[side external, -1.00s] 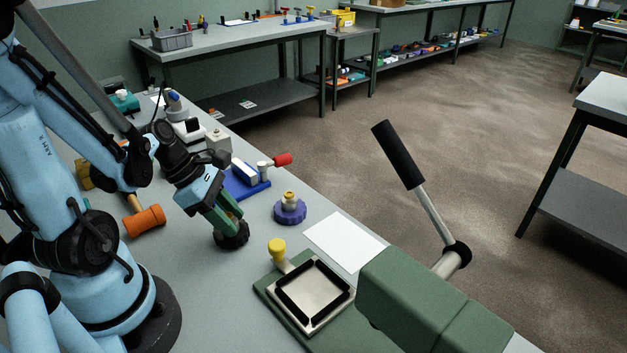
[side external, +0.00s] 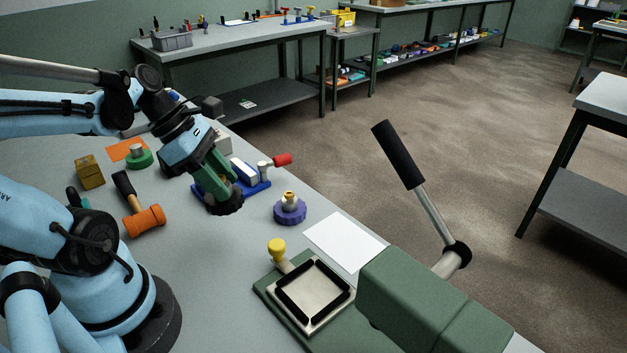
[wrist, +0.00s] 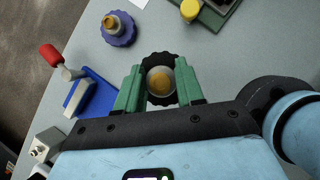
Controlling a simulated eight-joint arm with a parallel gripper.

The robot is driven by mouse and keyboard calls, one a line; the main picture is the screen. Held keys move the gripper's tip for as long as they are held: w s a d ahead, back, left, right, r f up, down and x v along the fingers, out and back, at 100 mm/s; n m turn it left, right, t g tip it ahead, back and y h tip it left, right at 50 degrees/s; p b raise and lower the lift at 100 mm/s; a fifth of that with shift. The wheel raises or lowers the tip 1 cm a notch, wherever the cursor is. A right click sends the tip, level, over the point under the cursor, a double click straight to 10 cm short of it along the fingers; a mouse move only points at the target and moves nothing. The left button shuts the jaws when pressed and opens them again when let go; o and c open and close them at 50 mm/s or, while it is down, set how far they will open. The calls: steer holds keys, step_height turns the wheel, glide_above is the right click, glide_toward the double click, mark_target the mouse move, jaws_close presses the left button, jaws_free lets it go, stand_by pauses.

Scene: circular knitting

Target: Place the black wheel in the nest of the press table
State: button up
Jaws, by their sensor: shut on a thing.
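The black wheel (side external: 228,206) has a scalloped rim and hangs at the tips of my green-fingered gripper (side external: 220,190). In the wrist view the wheel's black rim (wrist: 158,58) shows beyond a round metal hub with a brass-coloured centre (wrist: 161,82). My gripper (wrist: 160,85) is shut on the hub between its two fingers. The wheel is above the bench, left of the purple wheel. The press table's nest (side external: 313,291) is a square metal plate with a black raised border, to the lower right; it is empty.
A purple wheel (side external: 290,209) stands between my gripper and the press. A blue fixture with a red handle (side external: 283,160) is just behind my gripper. A yellow knob (side external: 277,246) stands at the nest's corner. The green press body (side external: 430,300) and its lever (side external: 420,190) rise at right.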

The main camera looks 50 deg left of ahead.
steer(key=s+d+r+m+g+h, duration=0.1)
steer(key=s+d+m, duration=0.15)
steer(key=d, duration=0.65)
steer(key=s+d+r+m+g, duration=0.2)
steer(key=d+m, duration=0.2)
steer(key=d, duration=0.5)
steer(key=s+d+r+m+g+h, duration=0.1)
steer(key=s+d+m, duration=0.15)
steer(key=d, duration=0.65)
steer(key=w+a+f, duration=0.2)
steer(key=w, duration=0.1)
steer(key=w+a+f, duration=0.2)
steer(key=w, duration=0.1)
steer(key=w+a+f, duration=0.2)
steer(key=w+f, duration=0.1)
steer(key=w, duration=0.1)
steer(key=shift+w+a, duration=0.1)
steer(key=shift+f, duration=2)
steer(key=o, duration=1.2)
steer(key=shift+f, duration=0.1)
steer(key=shift+c, duration=0.2)
